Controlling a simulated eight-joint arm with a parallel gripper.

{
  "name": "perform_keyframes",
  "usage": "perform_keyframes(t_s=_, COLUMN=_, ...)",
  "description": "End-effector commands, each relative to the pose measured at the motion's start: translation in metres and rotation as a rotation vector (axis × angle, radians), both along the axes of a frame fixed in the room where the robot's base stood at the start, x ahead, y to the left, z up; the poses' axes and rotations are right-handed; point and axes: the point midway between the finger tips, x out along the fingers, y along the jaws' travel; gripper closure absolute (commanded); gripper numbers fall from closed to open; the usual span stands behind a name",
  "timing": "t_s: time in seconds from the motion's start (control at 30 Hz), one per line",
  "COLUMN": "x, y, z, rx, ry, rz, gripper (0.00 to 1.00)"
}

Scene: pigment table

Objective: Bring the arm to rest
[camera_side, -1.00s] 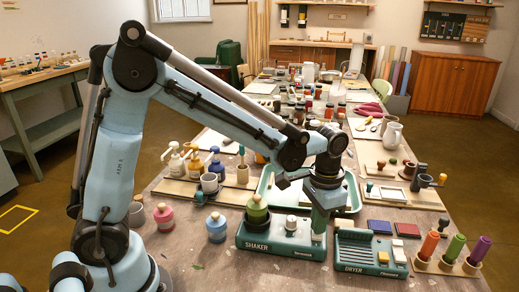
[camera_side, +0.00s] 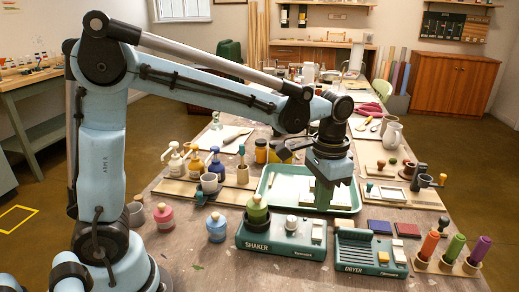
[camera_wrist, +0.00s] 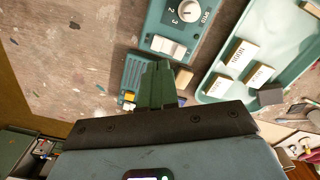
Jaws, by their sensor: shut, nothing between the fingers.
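My gripper (camera_side: 322,203) hangs pointing down above the near part of the table, over the front of the green tray and behind the shaker. Its fingers are together with nothing between them, and they also show as closed green fingers in the wrist view (camera_wrist: 157,84). The arm reaches across from the left, its upper links high over the table. The fingertips look clear of the shaker, though their exact height is hard to tell.
The tray (camera_side: 357,203) lies behind and holds small labelled blocks (camera_wrist: 237,60). Orange, green and purple handled tools (camera_side: 455,249) stand at right. Pump bottles (camera_side: 194,164) stand at left.

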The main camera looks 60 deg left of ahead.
Motion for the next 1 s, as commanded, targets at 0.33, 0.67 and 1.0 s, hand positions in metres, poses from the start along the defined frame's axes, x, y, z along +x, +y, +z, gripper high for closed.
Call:
perform_keyframes(t_s=0.33, x=-0.003, y=0.002, z=0.002, rx=-0.003, ry=-0.014, rz=0.007, gripper=1.00)
perform_keyframes(t_s=0.67, x=-0.039, y=0.032, z=0.022, rx=-0.036, ry=-0.219, rz=0.096, gripper=1.00)
perform_keyframes(t_s=1.0, x=-0.083, y=0.060, z=0.020, rx=-0.068, ry=-0.480, rz=0.202, gripper=1.00)
